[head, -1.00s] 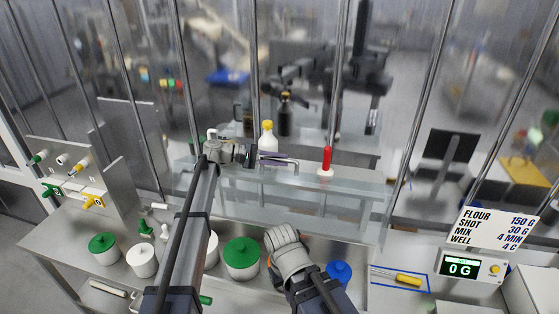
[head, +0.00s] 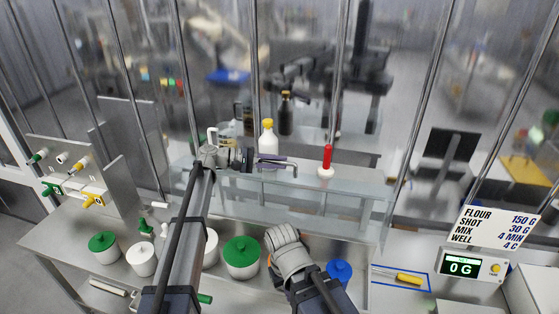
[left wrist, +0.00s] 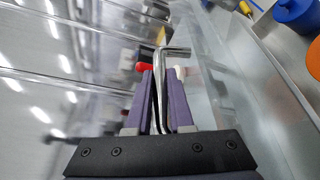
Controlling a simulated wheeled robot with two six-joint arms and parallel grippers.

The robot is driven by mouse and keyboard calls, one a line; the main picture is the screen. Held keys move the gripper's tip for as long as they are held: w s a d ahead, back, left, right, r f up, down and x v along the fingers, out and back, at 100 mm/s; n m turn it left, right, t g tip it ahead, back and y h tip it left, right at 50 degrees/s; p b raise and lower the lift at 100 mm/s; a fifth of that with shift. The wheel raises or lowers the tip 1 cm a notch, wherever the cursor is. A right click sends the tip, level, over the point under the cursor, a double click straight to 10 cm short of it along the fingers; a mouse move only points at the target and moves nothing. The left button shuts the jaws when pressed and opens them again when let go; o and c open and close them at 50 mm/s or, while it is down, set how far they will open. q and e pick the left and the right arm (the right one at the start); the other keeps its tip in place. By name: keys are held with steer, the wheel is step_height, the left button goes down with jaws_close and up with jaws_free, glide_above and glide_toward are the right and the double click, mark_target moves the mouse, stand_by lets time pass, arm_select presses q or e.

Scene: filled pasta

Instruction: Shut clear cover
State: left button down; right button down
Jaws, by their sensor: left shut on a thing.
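The clear cover (head: 320,205) is a see-through panel along the back of the sunken metal counter; its exact tilt is hard to tell. My left gripper (head: 272,163) is over the cover's upper edge in the head view. In the left wrist view its two purple fingers (left wrist: 161,95) are shut on a bent metal handle (left wrist: 172,52). The clear pane (left wrist: 225,85) spreads to the right of the fingers there. My right arm's grey wrist shows low in the middle of the head view; its fingers are hidden.
Green-lidded (head: 241,256) and white tubs and a blue-lidded one (head: 339,270) stand in the counter below. A scale (head: 463,267) is at right.

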arm_select(q)
steer(key=s+a+f+m+b, duration=0.1)
steer(key=s+a+b, duration=0.1)
steer(key=s, duration=0.4)
steer(key=s+a+f+m+h+b, duration=0.1)
steer(key=s+a+m+b, duration=0.1)
steer(key=s, duration=0.5)
steer(key=shift+f+m+t+h+b, duration=0.2)
steer(key=shift+m+t+h+b, duration=0.1)
steer(key=shift+b, duration=0.2)
steer(key=shift+a, duration=0.1)
steer(key=c, duration=0.8)
jaws_free()
steer(key=shift+w, duration=0.1)
steer(key=shift+a, duration=0.1)
steer(key=a, duration=0.7)
steer(key=shift+s+a+r, duration=0.15)
steer(key=shift+s+a, duration=0.15)
steer(key=shift+s, duration=0.05)
